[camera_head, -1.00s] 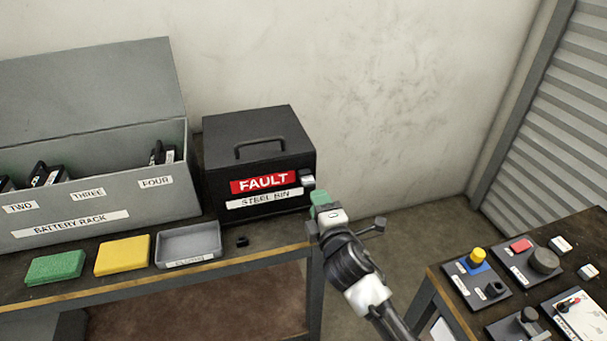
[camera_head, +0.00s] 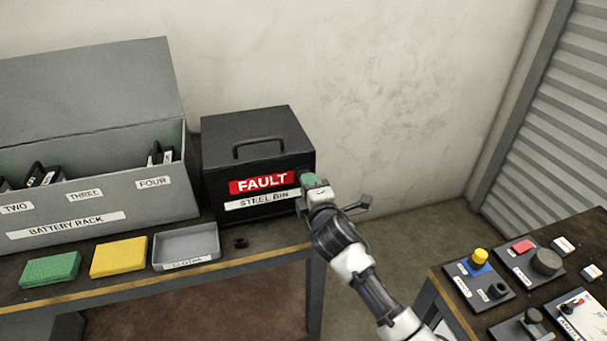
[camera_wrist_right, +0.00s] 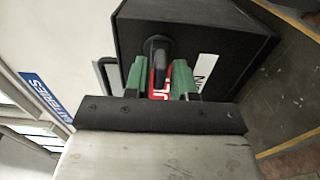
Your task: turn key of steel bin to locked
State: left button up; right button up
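The steel bin (camera_head: 262,135) is a black box with a top handle, a red FAULT label and a white STEEL BIN label. It stands at the right end of the bench. My right gripper (camera_head: 313,182) is at the key on the right side of its front and mostly hides it in the head view. In the right wrist view, the dark key (camera_wrist_right: 157,52) shows between the two green fingers of my right gripper (camera_wrist_right: 158,82). The fingers stand apart, one on each side of it; firm contact does not show. My left gripper is not in view.
The grey battery rack (camera_head: 95,205) stands left of the bin. A green sponge (camera_head: 50,269), a yellow sponge (camera_head: 119,257), a grey tray (camera_head: 186,246) and a small black piece (camera_head: 241,243) lie in front. A control table (camera_head: 440,285) is at the right.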

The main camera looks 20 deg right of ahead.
grip_shut()
jog(key=m+p, duration=0.1)
jog(key=m, duration=1.4)
jog(key=shift+p, duration=0.4)
jog(key=shift+r+m+p, duration=0.1)
jog(key=shift+m+p, duration=0.4)
jog(key=shift+m, duration=0.6)
jog(key=shift+o, duration=0.3)
grip_release()
jog(key=o, duration=0.3)
